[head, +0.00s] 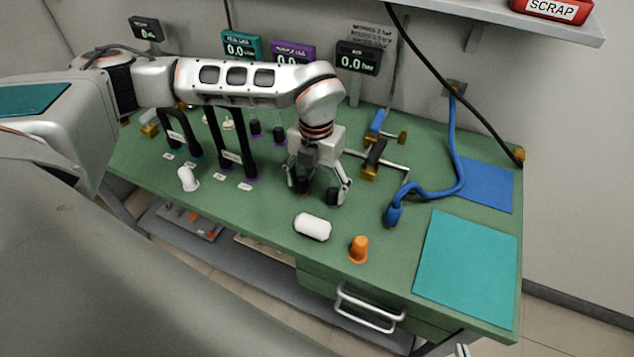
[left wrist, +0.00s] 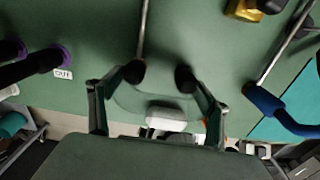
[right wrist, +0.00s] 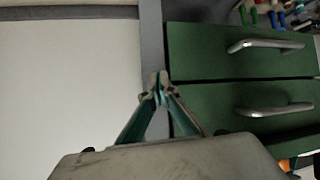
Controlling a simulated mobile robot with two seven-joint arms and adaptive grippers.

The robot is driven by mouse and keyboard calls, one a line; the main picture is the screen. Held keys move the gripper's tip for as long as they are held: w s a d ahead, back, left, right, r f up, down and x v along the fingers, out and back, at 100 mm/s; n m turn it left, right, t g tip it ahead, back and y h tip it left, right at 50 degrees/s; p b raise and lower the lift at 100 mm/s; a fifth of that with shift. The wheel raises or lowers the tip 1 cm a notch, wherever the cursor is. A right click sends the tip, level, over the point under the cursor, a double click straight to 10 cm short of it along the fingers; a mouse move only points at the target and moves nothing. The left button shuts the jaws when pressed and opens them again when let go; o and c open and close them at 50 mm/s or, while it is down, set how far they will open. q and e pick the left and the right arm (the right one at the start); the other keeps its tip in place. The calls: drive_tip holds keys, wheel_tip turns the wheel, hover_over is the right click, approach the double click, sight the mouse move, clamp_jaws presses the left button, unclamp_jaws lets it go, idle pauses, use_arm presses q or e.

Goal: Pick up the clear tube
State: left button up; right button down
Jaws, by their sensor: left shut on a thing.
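My left gripper (head: 318,193) is low over the middle of the green bench. In the left wrist view its two dark fingertips (left wrist: 160,76) are apart, with the clear tube (left wrist: 160,92) between them. The tube is see-through, so only a faint pale outline shows against the green. Its ends and any gap to the bench are hard to make out. In the head view the tube cannot be told apart from the bench. My right gripper (right wrist: 159,82) has its fingertips together, empty, in front of the bench drawers.
A blue hose (head: 434,190), a blue mat (head: 484,184) and a teal mat (head: 467,268) are at right. Black hoses (head: 232,150) and a white elbow (head: 188,179) are at left.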

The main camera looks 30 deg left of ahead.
use_arm(q)
wheel_tip(320, 180, up, 20)
idle(0.6)
drive_tip(key=shift+r, duration=0.2)
drive_tip(key=shift+w+r+p, duration=0.15)
drive_tip(key=shift+r+p, duration=0.85)
drive_tip(key=shift+r, duration=0.1)
drive_tip(key=shift+w+r+p, duration=0.1)
drive_tip(key=shift+r+p, duration=0.9)
drive_tip(key=shift+r, duration=0.05)
